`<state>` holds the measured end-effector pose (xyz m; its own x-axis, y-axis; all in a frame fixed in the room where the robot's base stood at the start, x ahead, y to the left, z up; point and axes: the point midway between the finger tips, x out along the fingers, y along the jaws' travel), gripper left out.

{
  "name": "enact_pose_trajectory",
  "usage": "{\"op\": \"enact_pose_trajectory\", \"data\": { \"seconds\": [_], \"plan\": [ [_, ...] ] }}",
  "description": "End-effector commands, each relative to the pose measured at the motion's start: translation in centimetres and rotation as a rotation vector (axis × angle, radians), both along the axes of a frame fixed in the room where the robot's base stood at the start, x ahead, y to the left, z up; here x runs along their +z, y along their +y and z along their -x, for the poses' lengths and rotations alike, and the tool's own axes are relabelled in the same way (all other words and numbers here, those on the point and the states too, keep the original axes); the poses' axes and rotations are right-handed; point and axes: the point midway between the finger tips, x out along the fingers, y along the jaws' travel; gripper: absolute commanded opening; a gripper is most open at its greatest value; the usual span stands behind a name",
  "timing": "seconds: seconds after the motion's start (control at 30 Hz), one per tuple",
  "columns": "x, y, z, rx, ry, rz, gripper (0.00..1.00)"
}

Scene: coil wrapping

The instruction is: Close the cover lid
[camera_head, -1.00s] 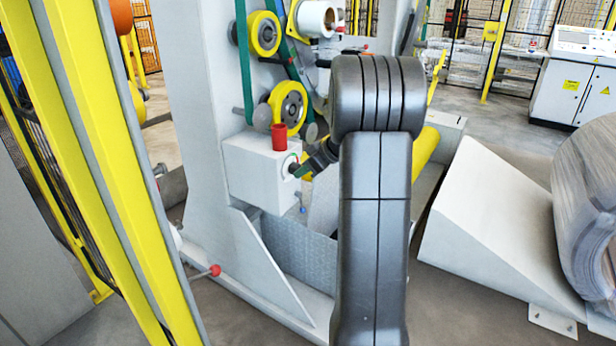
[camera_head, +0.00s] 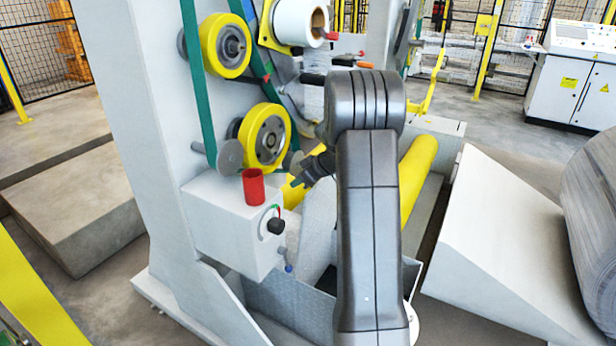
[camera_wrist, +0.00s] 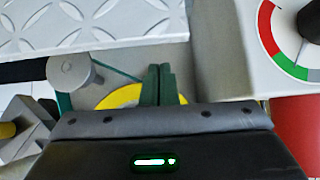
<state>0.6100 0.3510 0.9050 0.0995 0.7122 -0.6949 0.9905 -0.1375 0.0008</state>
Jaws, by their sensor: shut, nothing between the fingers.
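No part is clearly recognisable as the cover lid. A grey tread-patterned metal panel (camera_head: 285,305) sits low between the machine's column and my arm, partly hidden by the arm. A tread-patterned surface (camera_wrist: 90,25) also fills the upper left of the wrist view; I cannot tell whether either is the lid. My gripper (camera_head: 298,180) is shut and empty, right of the white control box and in front of the lower yellow roller. In the wrist view its dark green fingers (camera_wrist: 159,82) are together, apart from the tread-patterned surface.
The white box (camera_head: 225,225) carries a red cylinder (camera_head: 254,188) and a black knob (camera_head: 276,226) on a coloured dial. Yellow rollers (camera_head: 264,137) stand above it. A white wedge-shaped block (camera_head: 505,225) and a large coil (camera_head: 595,200) are at right.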

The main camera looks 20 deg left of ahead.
Motion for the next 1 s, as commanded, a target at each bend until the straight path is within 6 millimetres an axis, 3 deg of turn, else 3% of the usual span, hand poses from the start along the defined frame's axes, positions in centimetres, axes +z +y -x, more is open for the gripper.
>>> {"op": "enact_pose_trajectory", "data": {
  "seconds": [0.1, 0.23, 0.77, 1.0],
  "plan": [
    [0.1, -2.3, 0.2, -0.006, 0.001, 0.0, 0.0],
    [-0.2, -3.5, 0.5, -0.003, 0.002, 0.001, 0.0],
    [-0.4, -4.2, 0.5, -0.001, 0.0, -0.002, 0.0],
    [-1.0, -5.4, 0.5, -0.004, -0.004, -0.027, 0.0]
  ]
}}
